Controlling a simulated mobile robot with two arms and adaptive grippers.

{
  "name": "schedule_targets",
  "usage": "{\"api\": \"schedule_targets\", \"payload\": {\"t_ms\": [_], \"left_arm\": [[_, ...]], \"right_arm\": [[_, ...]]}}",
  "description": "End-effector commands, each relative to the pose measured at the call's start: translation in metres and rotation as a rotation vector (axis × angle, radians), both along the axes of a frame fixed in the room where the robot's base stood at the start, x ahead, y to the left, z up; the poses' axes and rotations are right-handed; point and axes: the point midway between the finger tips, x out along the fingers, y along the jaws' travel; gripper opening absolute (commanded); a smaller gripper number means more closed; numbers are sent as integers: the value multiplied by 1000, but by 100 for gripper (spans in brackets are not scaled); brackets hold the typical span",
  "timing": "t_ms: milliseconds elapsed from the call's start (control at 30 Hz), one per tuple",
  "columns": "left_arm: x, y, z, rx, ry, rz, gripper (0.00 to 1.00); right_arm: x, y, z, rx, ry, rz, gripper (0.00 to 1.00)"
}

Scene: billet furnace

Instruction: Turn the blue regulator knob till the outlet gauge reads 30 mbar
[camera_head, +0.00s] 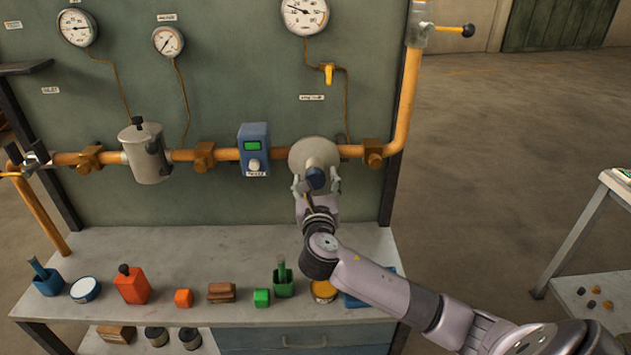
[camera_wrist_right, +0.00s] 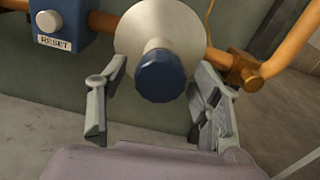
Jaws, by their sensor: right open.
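The blue regulator knob (camera_head: 316,178) sits on the front of the round grey regulator (camera_head: 312,152) on the orange pipe. The right wrist view shows the knob (camera_wrist_right: 161,76) large, in front of the regulator's pale disc (camera_wrist_right: 150,28). My right gripper (camera_head: 317,187) is open at the knob. In the right wrist view its two fingers (camera_wrist_right: 160,110) stand left and right of the knob, with gaps on both sides. A large gauge (camera_head: 305,14), cut off by the top edge, hangs above the regulator; its reading is too small to tell. My left gripper is not in view.
A blue box with a RESET button (camera_head: 253,150) is left of the regulator. A grey canister (camera_head: 147,153) sits further left. The bench (camera_head: 190,250) below carries several small items. A side table (camera_head: 600,200) stands at right, with open floor between.

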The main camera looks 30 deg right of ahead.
Motion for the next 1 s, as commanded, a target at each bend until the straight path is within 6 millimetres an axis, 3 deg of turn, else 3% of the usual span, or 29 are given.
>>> {"api": "schedule_targets", "payload": {"t_ms": [733, 1000], "left_arm": [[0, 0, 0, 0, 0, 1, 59], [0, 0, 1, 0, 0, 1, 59]], "right_arm": [[0, 0, 0, 0, 0, 0, 11], [0, 1, 0, 23, -14, 0, 11]]}}
